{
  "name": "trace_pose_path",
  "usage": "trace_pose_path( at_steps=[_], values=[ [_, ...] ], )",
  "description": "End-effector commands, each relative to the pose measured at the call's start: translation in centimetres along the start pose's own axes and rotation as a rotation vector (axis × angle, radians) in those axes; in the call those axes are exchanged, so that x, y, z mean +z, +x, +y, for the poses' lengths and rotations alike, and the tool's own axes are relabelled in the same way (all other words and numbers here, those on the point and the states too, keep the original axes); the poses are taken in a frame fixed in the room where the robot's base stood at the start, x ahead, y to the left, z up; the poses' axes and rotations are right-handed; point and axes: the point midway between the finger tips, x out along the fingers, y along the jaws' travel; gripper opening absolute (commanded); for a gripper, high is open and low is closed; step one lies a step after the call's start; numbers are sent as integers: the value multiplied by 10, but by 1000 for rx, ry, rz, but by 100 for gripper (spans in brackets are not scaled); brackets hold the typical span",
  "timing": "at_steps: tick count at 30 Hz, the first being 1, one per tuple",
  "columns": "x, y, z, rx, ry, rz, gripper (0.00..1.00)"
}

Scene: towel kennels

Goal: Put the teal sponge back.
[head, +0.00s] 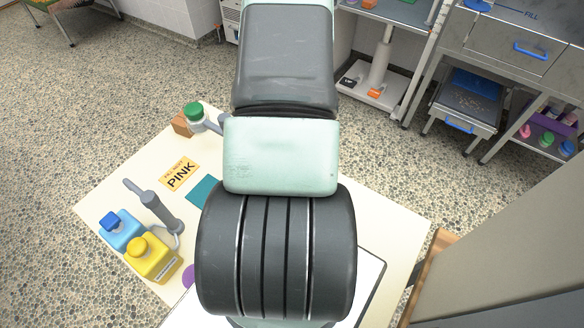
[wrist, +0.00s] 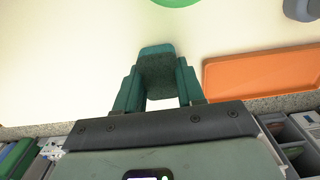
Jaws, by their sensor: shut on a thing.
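My gripper (wrist: 158,80) is shut on the teal sponge (wrist: 157,65), which sticks out between the two fingers in the wrist view. The sponge is a dark teal block with a rough face, seen over a pale cream surface; I cannot tell whether it touches that surface. In the head view my own arm hides the gripper and the sponge. A flat teal patch (head: 204,190) lies on the cream table (head: 135,185) in the head view, partly covered by my arm. I cannot tell what it is.
An orange tray (wrist: 262,72) is right of the sponge; a green round thing (wrist: 177,2) is ahead. Shelves and drawers (head: 505,45) stand behind.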

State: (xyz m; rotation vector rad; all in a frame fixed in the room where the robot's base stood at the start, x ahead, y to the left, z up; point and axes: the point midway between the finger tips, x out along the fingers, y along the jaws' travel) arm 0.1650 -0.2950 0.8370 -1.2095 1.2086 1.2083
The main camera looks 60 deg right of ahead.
Motion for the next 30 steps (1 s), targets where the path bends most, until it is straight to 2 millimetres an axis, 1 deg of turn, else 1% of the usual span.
trace_pose_path(
  at_steps=[5, 6, 11, 19, 22, 26, 30],
  values=[
    [0, 2, 0, 1, 0, -1, 14],
    [0, 3, 0, 1, -1, -1, 40],
    [0, 3, 0, 1, -1, -1, 64],
    [0, 2, 0, 0, -1, -1, 64],
    [0, -3, 0, 0, 0, 0, 64],
    [-1, -19, -1, -2, -1, 3, 64],
    [-1, -47, -1, -3, -2, 5, 64]
  ],
)
